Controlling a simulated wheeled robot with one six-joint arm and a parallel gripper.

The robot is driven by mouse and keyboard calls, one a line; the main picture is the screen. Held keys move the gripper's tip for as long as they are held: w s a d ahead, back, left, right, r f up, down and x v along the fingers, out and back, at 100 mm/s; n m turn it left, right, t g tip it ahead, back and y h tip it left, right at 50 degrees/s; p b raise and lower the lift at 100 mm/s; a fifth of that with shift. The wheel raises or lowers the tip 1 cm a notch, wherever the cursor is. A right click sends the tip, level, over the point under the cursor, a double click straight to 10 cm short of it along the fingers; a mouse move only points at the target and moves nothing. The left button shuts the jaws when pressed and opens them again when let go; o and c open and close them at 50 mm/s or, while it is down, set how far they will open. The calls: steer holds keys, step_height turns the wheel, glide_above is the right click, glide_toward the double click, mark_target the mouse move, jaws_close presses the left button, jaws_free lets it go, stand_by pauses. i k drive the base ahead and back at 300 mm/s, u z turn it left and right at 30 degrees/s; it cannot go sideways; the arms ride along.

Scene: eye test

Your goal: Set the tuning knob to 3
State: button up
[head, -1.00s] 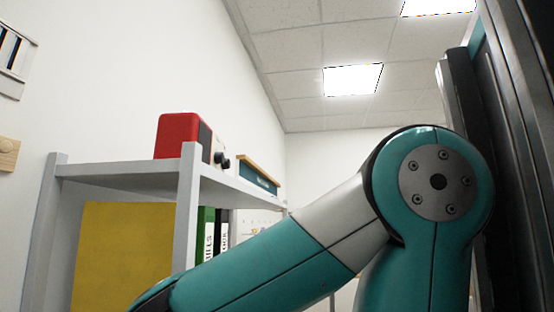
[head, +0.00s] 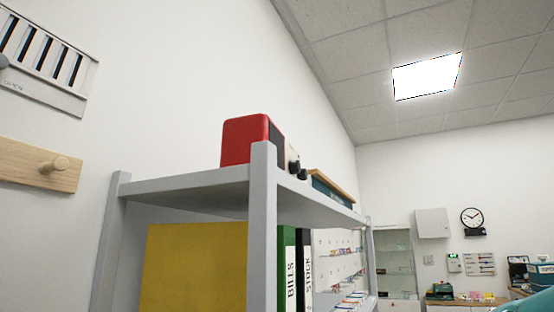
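A red box-shaped device (head: 243,141), which looks like a radio, stands on the top board of a grey shelf unit (head: 262,210). I see it from the side and below. Its front faces right and shows only at a steep angle. Two dark knobs (head: 302,174) stick out from that front. I cannot tell which one is the tuning knob, and no scale or number is readable. My gripper is out of view. Only a small teal piece of my arm shows in the bottom right corner.
A teal box with a wooden top (head: 330,188) sits on the same board, beyond the radio. A yellow panel (head: 195,270) and green and black binders (head: 287,268) are below. A wooden peg rail (head: 40,165) is on the left wall. A clock (head: 472,218) hangs on the far wall.

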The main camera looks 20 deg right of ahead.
mark_target(303, 175)
steer(key=z, duration=1.65)
steer(key=i, duration=1)
